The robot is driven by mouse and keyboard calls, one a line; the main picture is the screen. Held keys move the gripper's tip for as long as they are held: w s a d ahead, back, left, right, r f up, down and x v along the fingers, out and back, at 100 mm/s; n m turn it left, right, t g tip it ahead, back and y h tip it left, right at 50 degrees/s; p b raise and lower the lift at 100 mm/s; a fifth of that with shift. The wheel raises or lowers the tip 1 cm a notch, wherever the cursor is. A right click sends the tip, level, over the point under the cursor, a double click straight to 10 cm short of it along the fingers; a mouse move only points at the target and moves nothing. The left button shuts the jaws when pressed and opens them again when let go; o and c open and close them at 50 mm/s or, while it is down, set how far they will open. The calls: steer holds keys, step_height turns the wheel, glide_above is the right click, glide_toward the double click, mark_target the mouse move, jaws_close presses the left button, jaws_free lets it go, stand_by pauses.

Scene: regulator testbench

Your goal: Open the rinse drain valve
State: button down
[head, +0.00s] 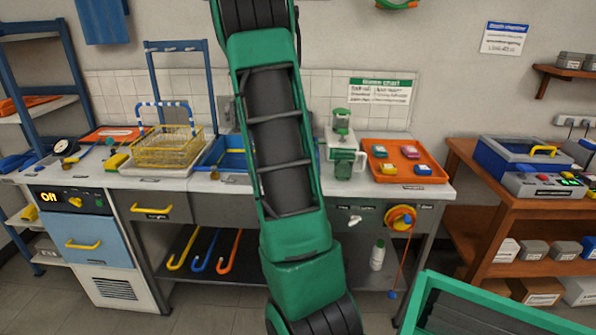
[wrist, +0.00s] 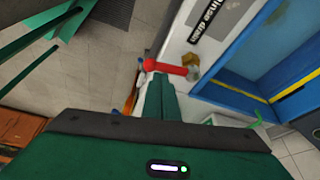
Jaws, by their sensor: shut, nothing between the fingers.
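The rinse drain valve shows in the wrist view as a red lever (wrist: 165,67) joined to a brass body (wrist: 191,66). It sits beside a label reading "Rinse drain" (wrist: 206,18) on the pale bench surface. My gripper (wrist: 160,84) is shut and empty, its two green fingers together. The fingertips are right at the red lever in the picture and overlap its near side; I cannot tell whether they touch it. In the head view my arm covers the middle of the bench, and the valve and gripper do not show there.
A blue basin (wrist: 225,75) lies right of the valve in the wrist view. In the head view, the bench holds a yellow wire basket (head: 168,150), a green-capped device (head: 342,150) and an orange tray (head: 401,179). A green-rimmed bin (head: 430,285) stands at the lower right.

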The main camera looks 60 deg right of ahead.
steer(key=shift+w+a, duration=0.15)
steer(key=shift+w, duration=0.1)
steer(key=s+d, duration=0.1)
steer(key=s+d+r, duration=0.1)
steer(key=s, duration=0.1)
steer(key=shift+s+d+r, duration=0.1)
steer(key=shift+d+r, duration=0.1)
steer(key=shift+d, duration=0.2)
steer(key=v, duration=0.9)
steer(key=shift+r, duration=0.2)
